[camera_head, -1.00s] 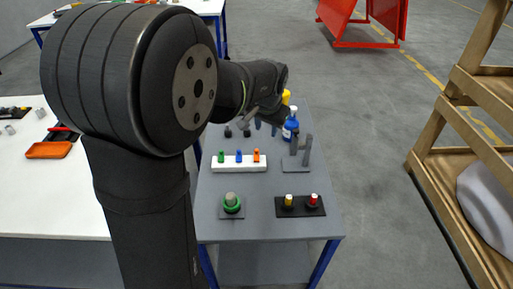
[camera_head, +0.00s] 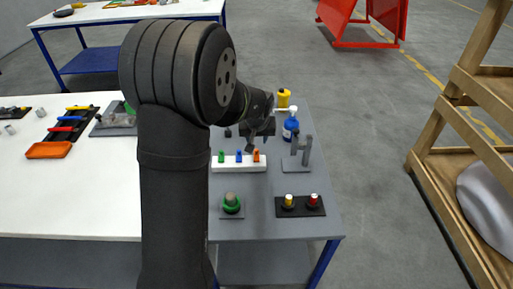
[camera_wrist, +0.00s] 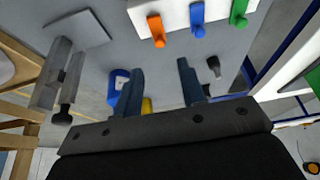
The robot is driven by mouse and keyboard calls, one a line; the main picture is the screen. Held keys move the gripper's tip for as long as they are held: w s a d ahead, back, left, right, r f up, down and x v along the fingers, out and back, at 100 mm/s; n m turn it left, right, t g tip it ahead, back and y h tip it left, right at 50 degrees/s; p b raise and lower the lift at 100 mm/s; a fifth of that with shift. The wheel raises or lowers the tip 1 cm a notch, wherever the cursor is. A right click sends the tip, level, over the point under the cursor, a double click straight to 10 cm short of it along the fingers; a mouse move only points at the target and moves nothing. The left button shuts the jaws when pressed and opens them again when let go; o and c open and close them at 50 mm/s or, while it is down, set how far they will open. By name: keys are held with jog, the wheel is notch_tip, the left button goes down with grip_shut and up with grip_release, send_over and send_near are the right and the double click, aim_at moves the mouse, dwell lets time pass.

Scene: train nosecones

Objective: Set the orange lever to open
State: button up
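The orange lever (camera_head: 256,156) is at the right end of a white block (camera_head: 228,167), with a blue lever (camera_head: 239,156) in the middle and a green lever (camera_head: 221,157) at the left. In the wrist view the orange lever (camera_wrist: 157,37) is the leftmost of the three, with the blue (camera_wrist: 197,25) and green (camera_wrist: 238,16) ones to its right. My gripper (camera_wrist: 160,65) is open, its two fingers apart and nothing between them. The orange lever shows beyond the fingertips, not touched. In the head view the gripper (camera_head: 252,147) is just above and behind the block.
A grey upright fixture (camera_head: 304,152) on a plate stands right of the block. A blue bottle (camera_head: 290,128) and a yellow-topped item (camera_head: 283,98) stand behind.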

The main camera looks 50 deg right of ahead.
aim_at(256, 150)
jog(key=x, duration=0.7)
jog(key=shift+w+d+f, duration=0.1)
jog(key=shift+w+f, duration=0.05)
jog(key=shift+f, duration=0.2)
grip_shut()
